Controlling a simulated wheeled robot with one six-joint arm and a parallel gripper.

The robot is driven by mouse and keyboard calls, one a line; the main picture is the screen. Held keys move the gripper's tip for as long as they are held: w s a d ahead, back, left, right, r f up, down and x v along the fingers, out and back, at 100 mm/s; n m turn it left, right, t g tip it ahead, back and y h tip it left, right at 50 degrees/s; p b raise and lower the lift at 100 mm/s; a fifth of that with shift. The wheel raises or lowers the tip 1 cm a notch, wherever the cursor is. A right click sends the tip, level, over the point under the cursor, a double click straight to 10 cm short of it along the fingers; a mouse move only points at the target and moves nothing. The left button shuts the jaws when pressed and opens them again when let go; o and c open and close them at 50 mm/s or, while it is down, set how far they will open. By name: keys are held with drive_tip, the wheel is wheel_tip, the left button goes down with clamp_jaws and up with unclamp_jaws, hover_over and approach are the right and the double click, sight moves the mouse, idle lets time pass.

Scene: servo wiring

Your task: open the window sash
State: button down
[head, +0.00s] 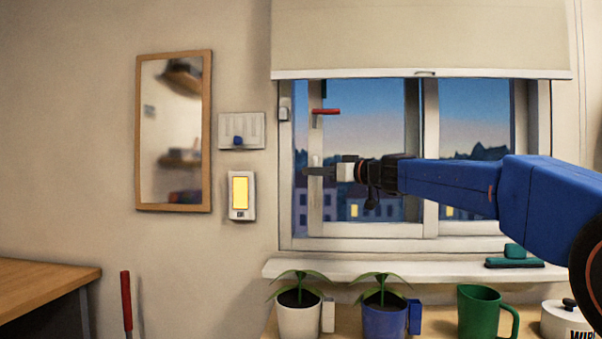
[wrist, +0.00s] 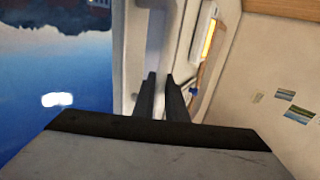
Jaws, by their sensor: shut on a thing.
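The window sash (head: 315,205) has a pale upright stile near the left side of the window frame (head: 286,190). A narrow strip of outside view shows between that stile and the frame. A red lever (head: 326,111) sticks out level from the upper stile. My gripper (head: 309,171) reaches in from the right at the stile's mid height. It is shut on a pale upright handle (head: 316,160), whose top shows just above the fingers. In the wrist view the dark fingers (wrist: 160,83) stand close together against the pale sash; the handle is mostly hidden.
A roller blind (head: 420,35) covers the window's top. A mirror (head: 174,130), switch panel (head: 241,130) and lit device (head: 240,195) hang left.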

drive_tip(key=d, duration=2.2)
drive_tip(key=shift+s+d, duration=0.15)
drive_tip(key=shift+s, duration=0.25)
drive_tip(key=c, duration=1.8)
unclamp_jaws()
drive_tip(key=v, duration=1.7)
drive_tip(key=shift+d, duration=0.15)
drive_tip(key=shift+s, duration=0.15)
